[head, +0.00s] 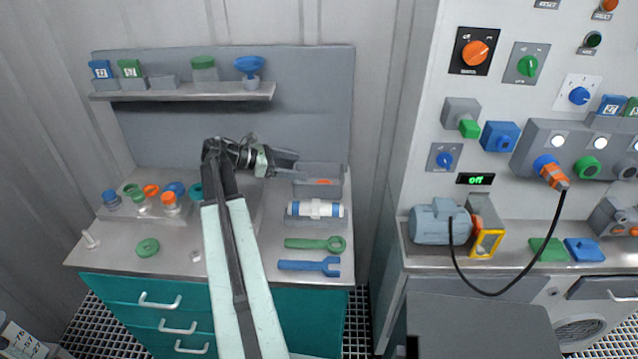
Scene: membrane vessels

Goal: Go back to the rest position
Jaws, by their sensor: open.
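My arm reaches forward over the workbench (110,258) from the bottom of the head view. My gripper (296,167) points to the right, near the back left of a grey open bin (335,189). Its jaws are open, and I see nothing held between them. An orange item (321,182) lies in the bin, just right of and below the jaws. I cannot tell whether the gripper touches the bin.
A white and blue cylinder (315,209) lies in a holder before the bin. A green wrench (315,244) and a blue wrench (309,265) lie in front. A shelf (190,94) hangs behind. A control panel (500,100) stands to the right.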

